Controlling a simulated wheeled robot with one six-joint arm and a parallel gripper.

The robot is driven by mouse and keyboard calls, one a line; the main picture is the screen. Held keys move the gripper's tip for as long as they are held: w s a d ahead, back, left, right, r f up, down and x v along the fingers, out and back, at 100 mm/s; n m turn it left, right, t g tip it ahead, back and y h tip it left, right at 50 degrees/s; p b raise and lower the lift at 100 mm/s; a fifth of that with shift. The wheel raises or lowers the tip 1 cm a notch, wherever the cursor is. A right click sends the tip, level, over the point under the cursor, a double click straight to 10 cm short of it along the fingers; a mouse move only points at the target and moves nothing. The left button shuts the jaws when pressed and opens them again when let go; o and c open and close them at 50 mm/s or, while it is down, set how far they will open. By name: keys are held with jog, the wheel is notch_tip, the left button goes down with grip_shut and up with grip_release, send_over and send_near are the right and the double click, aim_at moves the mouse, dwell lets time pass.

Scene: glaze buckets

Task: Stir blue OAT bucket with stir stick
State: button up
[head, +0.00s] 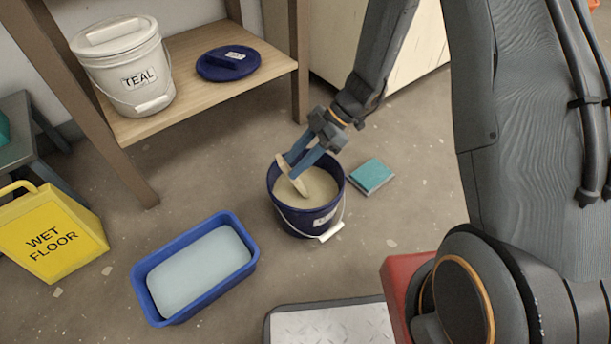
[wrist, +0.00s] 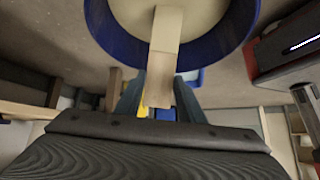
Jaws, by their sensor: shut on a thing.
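The blue bucket (head: 316,222) stands upright on the floor, open, with beige glaze (head: 318,188) inside. Its label is partly visible but too small to read; the white handle hangs down at the front. My gripper (head: 299,160) is above the bucket's back rim, shut on the pale wooden stir stick (head: 291,174). The stick is tilted and its lower end is in the glaze. In the wrist view the stick (wrist: 165,45) runs from between my fingers (wrist: 160,95) over the glaze, inside the blue rim (wrist: 225,50). The stick's submerged tip is hidden.
A blue tub (head: 146,290) of pale liquid sits left of the bucket, and a teal sponge-like block (head: 371,176) lies to its right. A yellow wet-floor sign (head: 50,235) stands far left. A shelf (head: 200,108) holds a white TEAL bucket (head: 125,68) and a blue lid (head: 228,62).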

jog(key=a+r+p, duration=0.3)
jog(key=r+p, duration=0.1)
jog(key=r, duration=0.4)
jog(key=a+r+p, duration=0.3)
jog(key=r+p, duration=0.2)
jog(key=r, duration=0.3)
jog(key=shift+a+r, duration=0.25)
jog(key=shift+a, duration=0.15)
dwell(0.9)
jog(key=shift+r+p, duration=1.3)
jog(key=shift+r, duration=1.2)
